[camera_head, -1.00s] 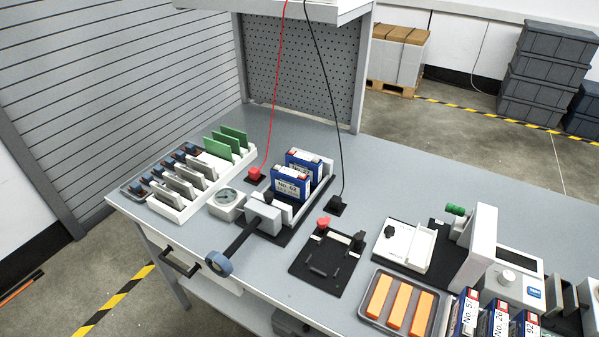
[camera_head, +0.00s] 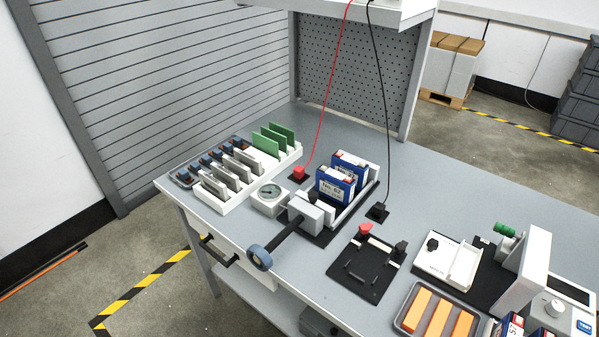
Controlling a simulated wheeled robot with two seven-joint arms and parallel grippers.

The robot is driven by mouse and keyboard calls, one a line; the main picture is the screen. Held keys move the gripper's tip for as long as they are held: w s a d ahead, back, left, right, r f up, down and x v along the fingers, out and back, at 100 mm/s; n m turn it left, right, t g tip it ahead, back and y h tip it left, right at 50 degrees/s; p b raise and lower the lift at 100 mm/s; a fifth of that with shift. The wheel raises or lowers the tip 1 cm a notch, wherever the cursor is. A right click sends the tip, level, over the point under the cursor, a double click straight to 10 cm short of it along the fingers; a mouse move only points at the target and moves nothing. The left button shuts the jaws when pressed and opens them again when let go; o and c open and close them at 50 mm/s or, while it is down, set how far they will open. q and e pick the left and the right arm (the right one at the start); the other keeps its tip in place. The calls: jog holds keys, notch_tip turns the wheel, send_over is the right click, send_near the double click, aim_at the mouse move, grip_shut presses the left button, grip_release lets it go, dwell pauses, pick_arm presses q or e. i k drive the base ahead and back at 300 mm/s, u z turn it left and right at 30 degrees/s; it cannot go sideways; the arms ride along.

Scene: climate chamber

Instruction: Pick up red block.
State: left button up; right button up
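A small red block (camera_head: 299,172) sits on a dark square pad on the grey workbench, between the green cards and the blue batteries. A red cable runs up from it to the shelf above. A second small red piece (camera_head: 365,229) stands at the back edge of a black plate fixture (camera_head: 360,285). Neither of my grippers shows in the head view.
Around the first red block stand a white rack with green cards (camera_head: 274,141), a round gauge (camera_head: 270,197) and blue batteries (camera_head: 343,179) in a clamp with a long lever (camera_head: 271,252). A black block (camera_head: 378,211) has a black cable. A tray of orange bars (camera_head: 436,316) is at front right.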

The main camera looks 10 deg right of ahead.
aim_at(298, 172)
jog(key=u, duration=1.45)
jog(key=i, duration=3.75)
jog(key=z, duration=4.45)
